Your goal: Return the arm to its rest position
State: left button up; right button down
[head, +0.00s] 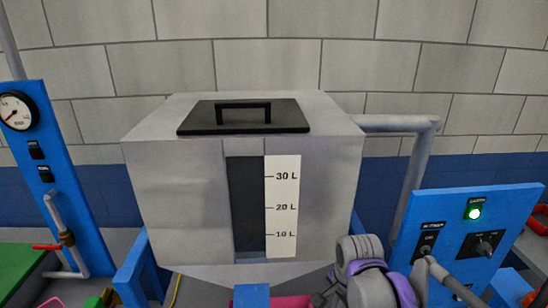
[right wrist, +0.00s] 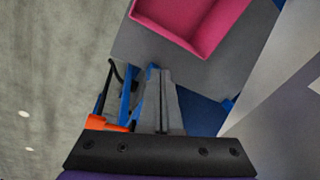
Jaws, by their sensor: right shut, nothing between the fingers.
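My right arm (head: 372,275), grey with purple bands, is low in the head view, in front of the grey tank's lower right corner. Its gripper is only a small dark part (head: 322,298) at the bottom edge there. In the right wrist view my right gripper (right wrist: 160,72) is shut, its two grey fingers together with nothing between them. A pink tray (right wrist: 190,22) lies beyond the fingertips. My left gripper is not in view.
A grey tank (head: 190,205) with a black lid (head: 245,117) and litre scale (head: 283,207) fills the middle. A blue control panel (head: 455,235) with a lit green lamp stands right, beside my arm. A blue gauge post (head: 50,180) stands left.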

jog(key=s+d+f+n+t, duration=0.2)
jog(key=s+f+n+t, duration=0.2)
jog(key=s+n, duration=0.8)
jog(key=shift+d+f+t, duration=0.15)
jog(key=shift+d+t, duration=0.05)
jog(key=shift+t, duration=0.1)
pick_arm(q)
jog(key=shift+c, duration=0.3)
